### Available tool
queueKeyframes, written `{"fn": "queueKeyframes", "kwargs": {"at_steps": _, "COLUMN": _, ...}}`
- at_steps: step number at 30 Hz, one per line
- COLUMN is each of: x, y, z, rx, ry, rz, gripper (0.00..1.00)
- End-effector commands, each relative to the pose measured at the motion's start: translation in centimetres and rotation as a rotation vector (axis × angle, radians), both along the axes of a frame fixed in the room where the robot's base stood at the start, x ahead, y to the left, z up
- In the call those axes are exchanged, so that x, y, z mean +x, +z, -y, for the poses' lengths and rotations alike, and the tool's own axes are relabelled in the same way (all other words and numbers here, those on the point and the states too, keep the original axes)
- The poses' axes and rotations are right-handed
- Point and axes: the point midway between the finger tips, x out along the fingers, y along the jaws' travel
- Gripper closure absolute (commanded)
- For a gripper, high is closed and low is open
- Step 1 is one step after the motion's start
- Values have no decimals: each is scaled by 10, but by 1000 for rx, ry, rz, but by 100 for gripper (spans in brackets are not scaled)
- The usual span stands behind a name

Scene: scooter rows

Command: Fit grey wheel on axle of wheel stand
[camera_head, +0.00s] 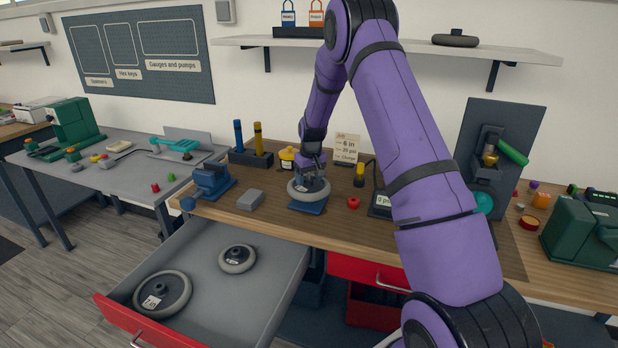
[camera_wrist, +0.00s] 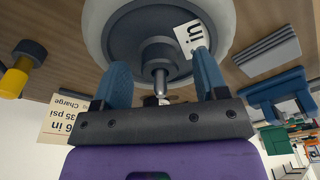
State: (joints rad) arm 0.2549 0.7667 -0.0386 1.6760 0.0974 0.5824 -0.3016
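A grey wheel (camera_head: 293,193) lies flat on the blue wheel stand (camera_head: 308,209) on the wooden bench. In the wrist view the wheel (camera_wrist: 98,25) fills the top, with a white label ending in "in"; its number is hidden. The metal axle (camera_wrist: 160,78) sticks out through the wheel's hub. My gripper (camera_head: 310,172) is right over the wheel. In the wrist view my gripper (camera_wrist: 162,72) has its two blue fingers apart, one on each side of the axle and hub, with visible gaps. Whether the fingertips touch the wheel's face cannot be told.
An open drawer (camera_head: 270,274) holds a larger labelled wheel (camera_head: 182,291) and a smaller wheel (camera_head: 238,268). A job card (camera_head: 347,147) reads "6 in", "35 psi", "Charge". A blue vise (camera_head: 211,181), grey block (camera_head: 250,200) and red knob (camera_head: 353,202) stand near the wheel.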

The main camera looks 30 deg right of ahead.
Motion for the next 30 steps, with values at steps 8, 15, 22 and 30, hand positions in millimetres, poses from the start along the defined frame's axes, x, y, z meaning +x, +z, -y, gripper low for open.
{"fn": "queueKeyframes", "kwargs": {"at_steps": 8, "x": -1, "y": 11, "z": 0, "rx": 0, "ry": 0, "rz": 1, "gripper": 34}}
{"fn": "queueKeyframes", "kwargs": {"at_steps": 15, "x": -6, "y": 53, "z": 0, "rx": -1, "ry": 0, "rz": 3, "gripper": 34}}
{"fn": "queueKeyframes", "kwargs": {"at_steps": 22, "x": -11, "y": 90, "z": 0, "rx": 0, "ry": -1, "rz": 2, "gripper": 34}}
{"fn": "queueKeyframes", "kwargs": {"at_steps": 30, "x": -13, "y": 107, "z": -1, "rx": 0, "ry": -1, "rz": 0, "gripper": 34}}
